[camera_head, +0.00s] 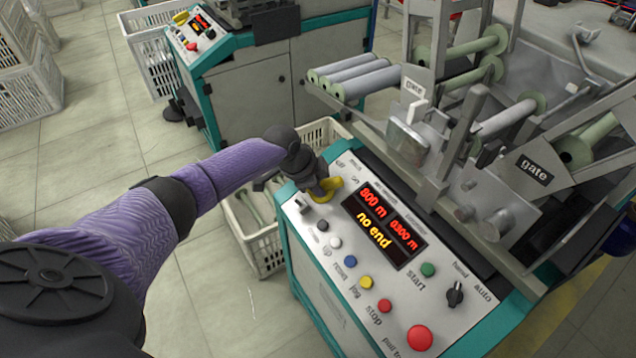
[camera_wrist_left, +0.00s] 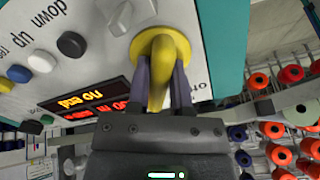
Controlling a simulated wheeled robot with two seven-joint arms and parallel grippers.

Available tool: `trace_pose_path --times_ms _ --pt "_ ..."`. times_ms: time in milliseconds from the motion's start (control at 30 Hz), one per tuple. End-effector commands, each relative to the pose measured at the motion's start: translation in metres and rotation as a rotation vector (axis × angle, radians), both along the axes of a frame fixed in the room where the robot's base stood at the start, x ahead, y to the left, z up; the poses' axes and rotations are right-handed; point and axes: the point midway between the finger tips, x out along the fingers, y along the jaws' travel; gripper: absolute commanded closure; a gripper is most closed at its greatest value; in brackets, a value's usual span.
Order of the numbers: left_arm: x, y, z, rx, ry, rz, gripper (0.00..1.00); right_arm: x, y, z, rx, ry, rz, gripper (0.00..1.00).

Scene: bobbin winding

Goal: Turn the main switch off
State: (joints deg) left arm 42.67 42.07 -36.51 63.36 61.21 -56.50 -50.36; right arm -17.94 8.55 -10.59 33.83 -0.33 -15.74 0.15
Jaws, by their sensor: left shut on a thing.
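The main switch (camera_head: 333,186) is a yellow rotary handle at the far left corner of the grey control panel (camera_head: 318,222), partly hidden by my left gripper (camera_head: 318,184). In the left wrist view the yellow handle (camera_wrist_left: 158,62) stands out from a round yellow base. The two dark fingers of my left gripper (camera_wrist_left: 162,84) are on either side of the handle and closed on it. Small printed labels sit beside the switch, too small to read surely. My right gripper is in neither view.
The panel holds a display (camera_head: 384,226) reading "no end", several push buttons, a red stop knob (camera_head: 420,338) and a black selector (camera_head: 455,292). Metal rollers and gates (camera_head: 500,130) rise behind it. A white crate (camera_head: 255,235) stands beside the machine. Open floor lies left.

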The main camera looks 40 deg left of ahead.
Motion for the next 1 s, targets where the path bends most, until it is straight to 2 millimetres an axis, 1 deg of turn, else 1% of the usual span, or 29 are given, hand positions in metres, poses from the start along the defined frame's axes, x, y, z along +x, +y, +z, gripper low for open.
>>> trace_pose_path --times_ms 267,467,667,1000 --pt "0.0 0.0 0.0 -0.003 0.002 0.005 1.0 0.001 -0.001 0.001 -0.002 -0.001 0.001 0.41" --pt "0.0 -0.001 0.001 -0.027 0.011 0.058 1.0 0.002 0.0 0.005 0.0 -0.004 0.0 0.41" --pt "0.0 -0.001 0.003 -0.081 0.032 0.184 1.0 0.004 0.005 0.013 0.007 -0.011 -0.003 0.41" --pt "0.001 0.0 0.003 -0.207 0.085 0.476 1.0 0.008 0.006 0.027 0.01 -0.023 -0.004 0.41"
